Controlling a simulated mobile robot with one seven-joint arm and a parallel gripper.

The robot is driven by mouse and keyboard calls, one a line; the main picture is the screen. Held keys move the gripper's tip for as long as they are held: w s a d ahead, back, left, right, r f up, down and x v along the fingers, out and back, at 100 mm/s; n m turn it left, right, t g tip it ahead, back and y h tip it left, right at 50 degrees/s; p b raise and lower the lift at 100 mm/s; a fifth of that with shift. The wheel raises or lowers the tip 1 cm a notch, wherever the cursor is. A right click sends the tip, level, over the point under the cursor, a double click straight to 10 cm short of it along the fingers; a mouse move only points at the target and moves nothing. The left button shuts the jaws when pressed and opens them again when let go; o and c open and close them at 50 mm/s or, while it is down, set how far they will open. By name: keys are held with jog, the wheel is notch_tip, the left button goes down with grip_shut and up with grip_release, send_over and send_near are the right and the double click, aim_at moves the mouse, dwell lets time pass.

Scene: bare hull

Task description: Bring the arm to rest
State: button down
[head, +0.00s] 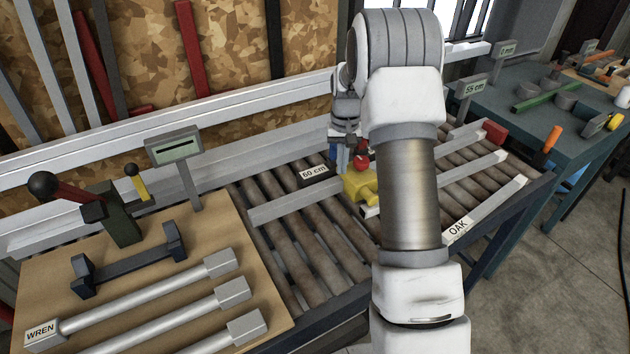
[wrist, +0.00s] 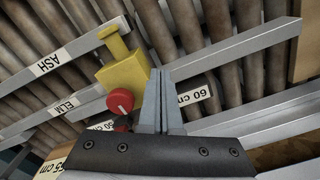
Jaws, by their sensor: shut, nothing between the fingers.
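My arm (head: 408,190) is raised over the roller bed in the middle of the head view. My gripper (head: 342,162) points down above the rollers, partly behind the arm. In the wrist view my gripper (wrist: 161,72) shows its two grey fingers close together with nothing between them. A yellow block with a red knob (wrist: 122,75) lies just left of the fingers in that view. The yellow block (head: 358,186) also shows in the head view, beside the arm and partly hidden by it. I cannot tell how high the fingertips are above the rollers.
The roller bed (head: 290,255) has pale divider bars and labels, including "60 cm" (head: 313,172) and "OAK" (head: 457,230). A wooden board (head: 150,255) at left carries several silver bars, a dark handle piece and levers. A teal bench (head: 490,105) with tools stands at right.

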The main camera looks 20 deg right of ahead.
jog(key=s+a+r+n+t, duration=0.1)
jog(key=s+a+r, duration=0.4)
jog(key=r, duration=0.4)
jog(key=s+a+r+n+t, duration=0.15)
jog(key=s+a+r, duration=0.25)
jog(key=s+r, duration=0.5)
jog(key=s+a+r+t, duration=0.1)
jog(key=s+a, duration=0.1)
jog(key=s, duration=0.6)
jog(key=s+a+r+n+t, duration=0.1)
jog(key=s+a+r+t, duration=0.1)
jog(key=s, duration=0.7)
jog(key=shift+s+a+r, duration=0.15)
jog(key=shift+a, duration=0.3)
